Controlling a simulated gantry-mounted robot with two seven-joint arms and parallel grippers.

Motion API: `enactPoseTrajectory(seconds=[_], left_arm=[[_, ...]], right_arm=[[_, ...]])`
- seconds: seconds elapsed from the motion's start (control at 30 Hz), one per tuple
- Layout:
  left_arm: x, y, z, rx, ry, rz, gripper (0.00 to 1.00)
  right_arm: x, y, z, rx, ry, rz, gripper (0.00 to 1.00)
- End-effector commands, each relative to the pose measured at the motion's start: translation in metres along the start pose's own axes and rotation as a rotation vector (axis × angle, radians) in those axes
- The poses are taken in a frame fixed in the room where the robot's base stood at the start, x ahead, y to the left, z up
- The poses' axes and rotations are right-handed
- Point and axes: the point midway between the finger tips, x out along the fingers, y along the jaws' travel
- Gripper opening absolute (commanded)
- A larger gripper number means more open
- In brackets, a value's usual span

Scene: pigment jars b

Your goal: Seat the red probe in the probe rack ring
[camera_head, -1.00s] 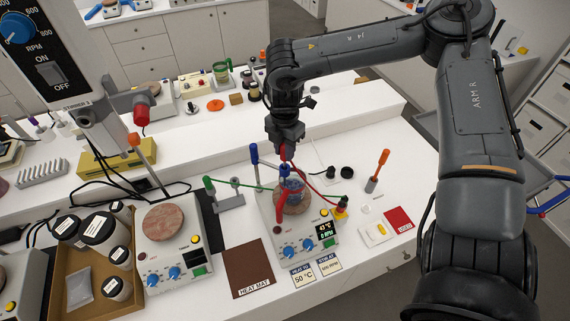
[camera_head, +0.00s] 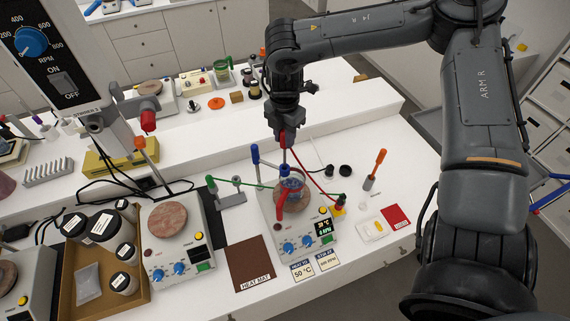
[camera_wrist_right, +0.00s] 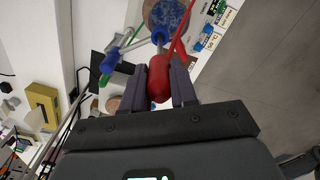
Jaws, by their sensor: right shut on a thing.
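My right gripper (camera_head: 283,139) is shut on the red probe (camera_head: 283,142) by its handle, above the glass beaker (camera_head: 291,186). The probe points down and its thin stem shows over the beaker; I cannot tell where the tip ends. The right wrist view shows the red handle (camera_wrist_right: 158,80) between the two fingers, with the beaker (camera_wrist_right: 168,14) of blue contents beyond. A grey stand (camera_head: 232,198) with green arms is left of the hotplate; I cannot make out the rack ring clearly. My left gripper is out of view.
The beaker stands on a hotplate (camera_head: 302,235) with a lit display. A blue-topped rod (camera_head: 255,152) rises close left of the probe. An orange-topped rod (camera_head: 380,156) stands right. A brown heat mat (camera_head: 250,262) and a second hotplate (camera_head: 167,217) lie left.

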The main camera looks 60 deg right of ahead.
Motion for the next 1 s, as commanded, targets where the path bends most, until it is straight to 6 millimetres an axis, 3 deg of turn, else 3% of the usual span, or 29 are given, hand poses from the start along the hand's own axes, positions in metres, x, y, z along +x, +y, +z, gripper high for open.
enactPoseTrajectory(seconds=[1.0], left_arm=[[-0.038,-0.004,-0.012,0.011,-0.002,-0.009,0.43]], right_arm=[[-0.063,0.000,0.000,0.000,0.000,0.000,0.00]])
